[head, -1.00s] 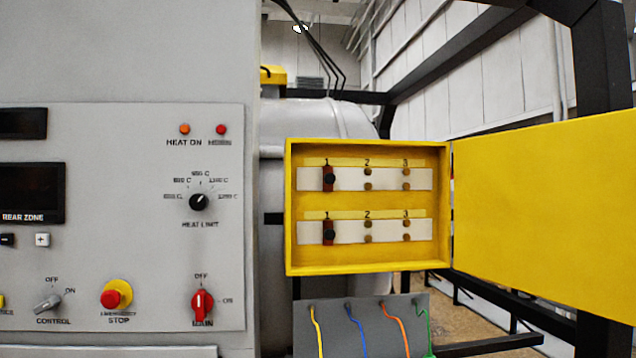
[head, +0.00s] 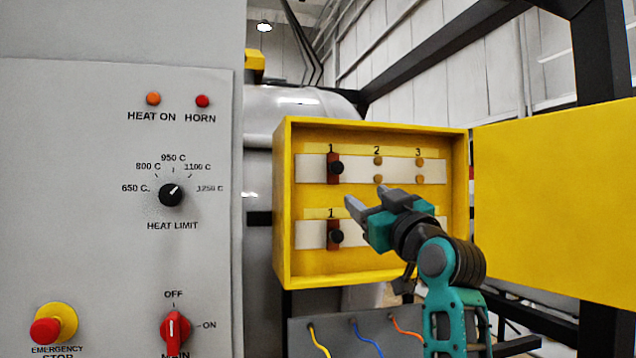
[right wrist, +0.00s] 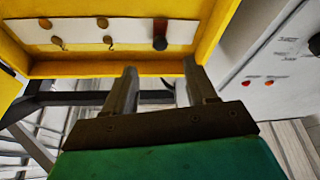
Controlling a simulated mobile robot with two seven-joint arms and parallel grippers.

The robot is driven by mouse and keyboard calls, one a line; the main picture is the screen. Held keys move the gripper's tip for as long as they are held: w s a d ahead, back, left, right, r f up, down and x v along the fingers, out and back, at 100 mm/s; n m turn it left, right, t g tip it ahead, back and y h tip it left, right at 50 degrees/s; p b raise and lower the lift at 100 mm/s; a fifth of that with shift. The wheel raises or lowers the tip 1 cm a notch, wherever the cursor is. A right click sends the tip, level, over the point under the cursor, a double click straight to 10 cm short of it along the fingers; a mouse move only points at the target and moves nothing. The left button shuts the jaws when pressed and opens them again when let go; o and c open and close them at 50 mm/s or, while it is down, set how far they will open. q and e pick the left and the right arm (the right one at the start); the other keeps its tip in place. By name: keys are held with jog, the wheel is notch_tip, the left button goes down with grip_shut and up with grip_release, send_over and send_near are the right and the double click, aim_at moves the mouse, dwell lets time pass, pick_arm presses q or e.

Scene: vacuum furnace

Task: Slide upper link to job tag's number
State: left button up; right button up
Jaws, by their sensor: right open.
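The upper link (head: 333,168) is a dark red bar with a black knob, upright at number 1 on the upper white strip (head: 398,170) in the open yellow box. The strip's positions 2 and 3 show bare brass studs. The lower link (head: 334,235) stands at 1 on the lower strip, whose right part my arm hides. My right gripper (head: 366,197) is open and empty, in front of the box, below and right of the upper link. In the right wrist view its fingers (right wrist: 160,70) point toward the box; a black knob (right wrist: 160,36) shows beyond them. I see no job tag.
The yellow door (head: 560,200) stands open to the right. The grey control panel (head: 120,250), with its knobs and lamps, is at left. Below the box, a grey plate (head: 298,335) carries coloured wires. The box's rim (head: 283,205) stands out around the strips.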

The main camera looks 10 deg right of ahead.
aim_at(338, 168)
jog(key=p+x, duration=0.1)
jog(key=x, duration=0.3)
jog(key=r+x, duration=0.1)
jog(key=x, duration=0.3)
jog(key=p+x, duration=0.1)
jog(key=x, duration=0.3)
jog(key=shift+s+a+r+p, duration=0.1)
jog(key=shift+s+r+p, duration=0.15)
jog(key=shift+s+p, duration=0.1)
jog(key=shift+w+r, duration=0.2)
jog(key=shift+w, duration=0.4)
jog(key=shift+c, duration=0.2)
jog(key=c, duration=0.9)
grip_shut()
